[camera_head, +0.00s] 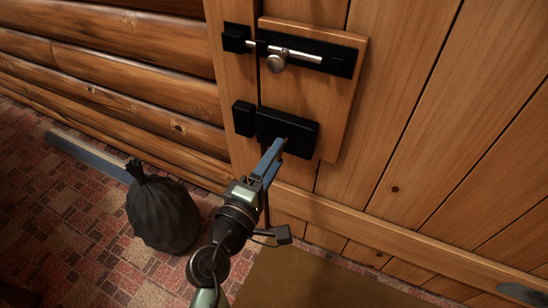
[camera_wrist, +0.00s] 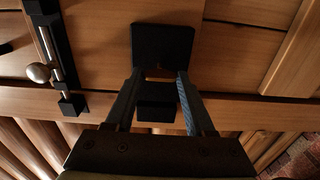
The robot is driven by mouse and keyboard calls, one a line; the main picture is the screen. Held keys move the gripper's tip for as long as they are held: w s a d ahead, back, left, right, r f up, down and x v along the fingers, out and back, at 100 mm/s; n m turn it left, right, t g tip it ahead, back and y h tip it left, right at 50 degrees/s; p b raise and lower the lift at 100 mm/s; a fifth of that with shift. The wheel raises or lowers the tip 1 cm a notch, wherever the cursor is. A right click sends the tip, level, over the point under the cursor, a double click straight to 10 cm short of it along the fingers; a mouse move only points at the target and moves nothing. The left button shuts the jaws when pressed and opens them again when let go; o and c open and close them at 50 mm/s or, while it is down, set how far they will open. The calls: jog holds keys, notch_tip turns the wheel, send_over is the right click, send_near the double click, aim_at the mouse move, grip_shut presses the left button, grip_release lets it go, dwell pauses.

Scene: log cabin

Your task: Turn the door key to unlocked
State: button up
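The black lock box (camera_head: 296,131) is on a wooden plate on the plank door, with a smaller black keeper block (camera_head: 243,118) to its left. My gripper (camera_head: 279,146) reaches to the front of the lock box, its blue fingers covering part of it. In the wrist view the lock box (camera_wrist: 163,42) is ahead and the keeper (camera_wrist: 156,100) shows between the fingers. My gripper (camera_wrist: 160,72) is open there, fingertips apart at the box's near edge. A small dim detail shows between the tips; I cannot tell whether it is the key. No key is clear in the head view.
A sliding bolt (camera_head: 305,54) with a round knob (camera_head: 277,63) is above the lock; it also shows at the left of the wrist view (camera_wrist: 50,50). A dark tied sack (camera_head: 162,212) stands on the floor by the log wall. A brown mat (camera_head: 330,280) lies before the door.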

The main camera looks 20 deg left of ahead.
jog(key=o, duration=0.4)
jog(key=shift+c, duration=0.2)
jog(key=s+p, duration=0.2)
jog(key=s, duration=1.1)
jog(key=shift+a, duration=0.2)
